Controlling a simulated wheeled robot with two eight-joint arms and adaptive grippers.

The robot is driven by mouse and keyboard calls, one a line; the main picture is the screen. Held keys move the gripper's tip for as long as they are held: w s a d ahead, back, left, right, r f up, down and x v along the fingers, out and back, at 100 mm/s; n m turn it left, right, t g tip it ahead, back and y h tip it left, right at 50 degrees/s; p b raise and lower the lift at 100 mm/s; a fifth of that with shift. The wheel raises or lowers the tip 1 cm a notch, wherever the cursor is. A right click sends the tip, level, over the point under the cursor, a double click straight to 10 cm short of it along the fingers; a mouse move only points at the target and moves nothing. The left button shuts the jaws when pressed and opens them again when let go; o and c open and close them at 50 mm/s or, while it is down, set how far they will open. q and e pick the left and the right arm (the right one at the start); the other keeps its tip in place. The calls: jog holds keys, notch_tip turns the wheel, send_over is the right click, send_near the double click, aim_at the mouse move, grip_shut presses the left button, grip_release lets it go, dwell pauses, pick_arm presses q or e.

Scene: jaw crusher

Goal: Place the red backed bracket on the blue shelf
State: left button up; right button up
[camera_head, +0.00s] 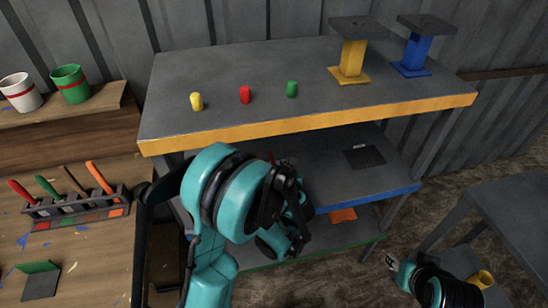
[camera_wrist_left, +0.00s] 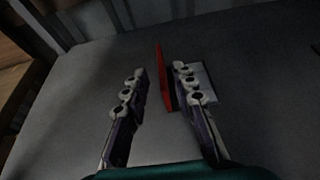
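The red backed bracket (camera_wrist_left: 164,82) stands on a grey surface in the left wrist view, its red back upright and its grey base plate to the right. In the head view only a bit of red shows behind my left gripper, at the blue shelf (camera_head: 385,195), the middle level with a blue front edge. My left gripper (camera_wrist_left: 160,80) is open, its fingers on either side of the red back, with a visible gap on the left. The right finger overlaps the base plate in view; contact there is unclear. My right gripper (camera_head: 393,262) is low at right, its opening unclear.
A dark plate (camera_head: 365,156) lies on the blue shelf to the right. Above it, the yellow-edged top (camera_head: 300,122) holds small cylinders and two pedestals. An orange piece (camera_head: 343,215) is on the lower level. A green backed bracket (camera_head: 40,280) sits on the left bench.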

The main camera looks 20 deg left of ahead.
pick_arm(q)
jog(key=shift+v, duration=0.85)
jog(key=s+d+r+n+g+h, duration=0.1)
jog(key=s+r+n+g+h, duration=0.1)
jog(key=s+n, duration=0.9)
jog(key=s+d+r+n+g+h, duration=0.2)
jog(key=s+r+n+h, duration=0.3)
jog(key=s+n, duration=0.6)
jog(key=shift+s+d+n+h, duration=0.2)
jog(key=shift+s+n+h, duration=0.15)
jog(key=shift+n, duration=3.25)
jog(key=shift+r, duration=0.1)
